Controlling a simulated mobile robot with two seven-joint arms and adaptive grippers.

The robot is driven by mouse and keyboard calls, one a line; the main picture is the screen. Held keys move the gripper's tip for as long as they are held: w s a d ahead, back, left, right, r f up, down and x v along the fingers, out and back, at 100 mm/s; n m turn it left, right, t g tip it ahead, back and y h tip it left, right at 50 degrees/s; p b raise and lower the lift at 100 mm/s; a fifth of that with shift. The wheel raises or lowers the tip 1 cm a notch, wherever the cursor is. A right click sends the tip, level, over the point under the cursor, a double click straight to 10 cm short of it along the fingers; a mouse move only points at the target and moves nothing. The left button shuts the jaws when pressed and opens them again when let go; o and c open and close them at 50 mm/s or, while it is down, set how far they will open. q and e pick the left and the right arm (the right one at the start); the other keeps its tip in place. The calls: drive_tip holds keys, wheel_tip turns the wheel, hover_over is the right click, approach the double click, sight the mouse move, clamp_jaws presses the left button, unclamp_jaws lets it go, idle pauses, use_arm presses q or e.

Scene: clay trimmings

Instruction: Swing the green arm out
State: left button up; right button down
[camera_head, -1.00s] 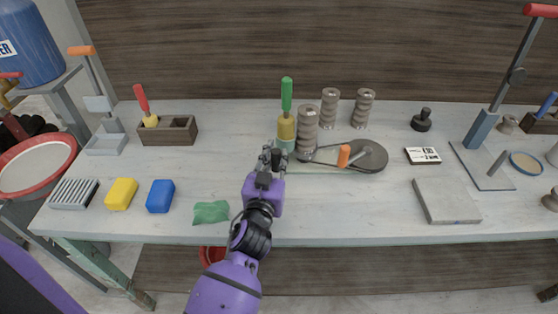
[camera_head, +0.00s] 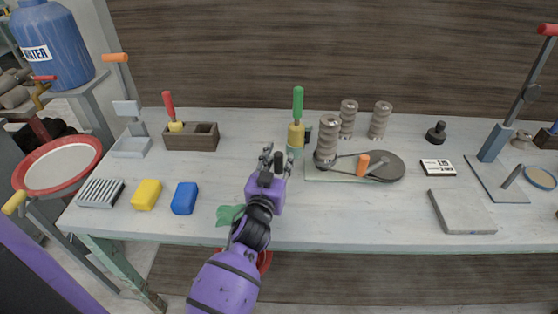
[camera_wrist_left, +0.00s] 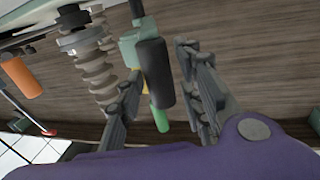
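The teal-green arm (camera_head: 293,152) stands out to the left of the front coiled spindle. It carries a yellow piece with an upright green handle (camera_head: 298,102). In the left wrist view a black cylindrical handle (camera_wrist_left: 155,72) lies between my finger pads, with the green arm (camera_wrist_left: 131,48) behind it. My left gripper (camera_head: 274,160) is at the arm's left front side. In the wrist view its fingers (camera_wrist_left: 160,85) are apart, with a gap right of the black handle. Whether the left finger touches it I cannot tell. My right gripper is not in view.
Right of the arm stand the front coiled spindle (camera_head: 328,135) and a belt-driven grey disc (camera_head: 390,167) with an orange knob (camera_head: 363,159). A green cloth (camera_head: 227,215) lies near my forearm. Blue (camera_head: 184,198) and yellow (camera_head: 146,195) blocks sit left.

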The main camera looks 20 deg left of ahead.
use_arm(q)
drive_tip(key=shift+s, duration=0.15)
drive_tip(key=s+d, duration=0.1)
drive_tip(key=s, duration=1)
drive_tip(key=shift+s+d, duration=0.35)
drive_tip(key=shift+d, duration=0.05)
drive_tip(key=shift+c, duration=0.5)
